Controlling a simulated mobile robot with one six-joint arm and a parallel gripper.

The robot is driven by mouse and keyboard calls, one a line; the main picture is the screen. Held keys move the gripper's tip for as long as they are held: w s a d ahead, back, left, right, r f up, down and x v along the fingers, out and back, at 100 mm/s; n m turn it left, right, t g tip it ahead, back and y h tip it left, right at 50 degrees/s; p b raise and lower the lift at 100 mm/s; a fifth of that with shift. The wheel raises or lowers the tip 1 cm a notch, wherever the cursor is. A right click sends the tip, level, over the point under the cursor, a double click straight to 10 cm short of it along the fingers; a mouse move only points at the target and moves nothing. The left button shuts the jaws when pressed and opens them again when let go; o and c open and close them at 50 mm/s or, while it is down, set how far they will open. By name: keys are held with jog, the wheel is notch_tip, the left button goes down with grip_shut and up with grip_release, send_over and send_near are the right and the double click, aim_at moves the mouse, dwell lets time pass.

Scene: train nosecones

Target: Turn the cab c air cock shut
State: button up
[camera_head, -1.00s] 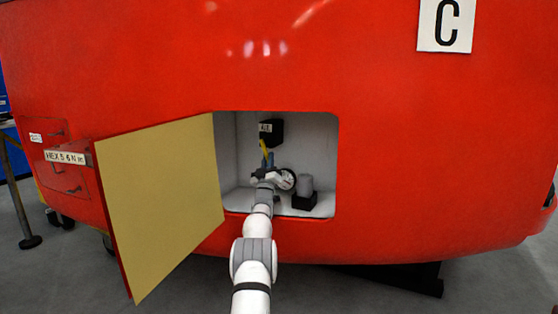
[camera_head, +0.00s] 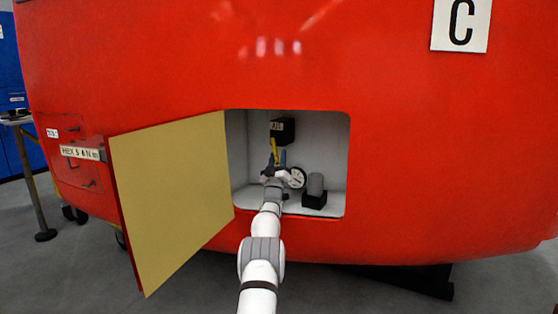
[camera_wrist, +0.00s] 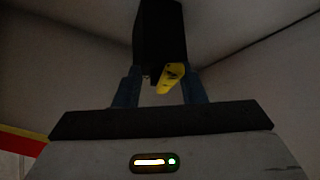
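The cab C air cock shows as a yellow handle (camera_head: 274,148) below a black block (camera_head: 283,131) inside the open compartment. In the wrist view the yellow handle (camera_wrist: 171,78) hangs at a slant under the black block (camera_wrist: 160,35). My gripper (camera_wrist: 160,90) is open, with its blue-grey fingers on either side of the handle. The handle is close to the right finger, and a gap shows toward the left one. Whether it touches the right finger I cannot tell. In the head view my gripper (camera_head: 276,159) is small, just below the handle.
The compartment door (camera_head: 172,200) stands open on the left. A round gauge (camera_head: 297,178) is right of my wrist, and a grey cylinder on a black base (camera_head: 315,186) stands farther right. The compartment walls (camera_head: 330,150) close in around my arm. A "C" plate (camera_head: 461,24) is above right.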

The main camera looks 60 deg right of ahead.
jog(key=shift+a+f+p, duration=0.35)
jog(key=shift+a, duration=0.3)
jog(key=s+a+p, duration=0.1)
jog(key=s+a, duration=0.3)
jog(key=a, duration=0.7)
jog(key=shift+s+p, duration=0.15)
jog(key=shift+p, duration=0.25)
jog(key=shift+c, duration=0.3)
